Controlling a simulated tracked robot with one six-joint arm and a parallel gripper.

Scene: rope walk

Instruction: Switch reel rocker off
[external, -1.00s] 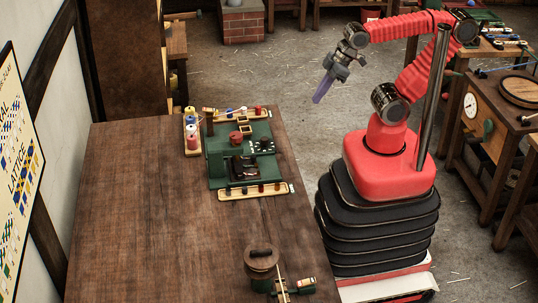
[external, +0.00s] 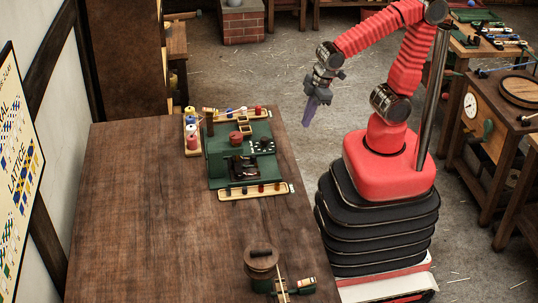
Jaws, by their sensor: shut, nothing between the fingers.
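A green machine (external: 219,168) with a red knob (external: 236,138), a dark recess in front and small dark and light controls on its right side sits on the wooden table. Which of its small parts is the reel rocker is too small to tell. My gripper (external: 308,115) is shut and empty, with its purple fingers pointing down. It hangs in the air to the right of the machine, past the table's right edge, touching nothing.
Light wooden racks with small coloured pieces lie behind (external: 240,114) and in front (external: 255,191) of the machine. A bobbin stand (external: 193,146) is at its left. The table's left half (external: 140,200) is clear.

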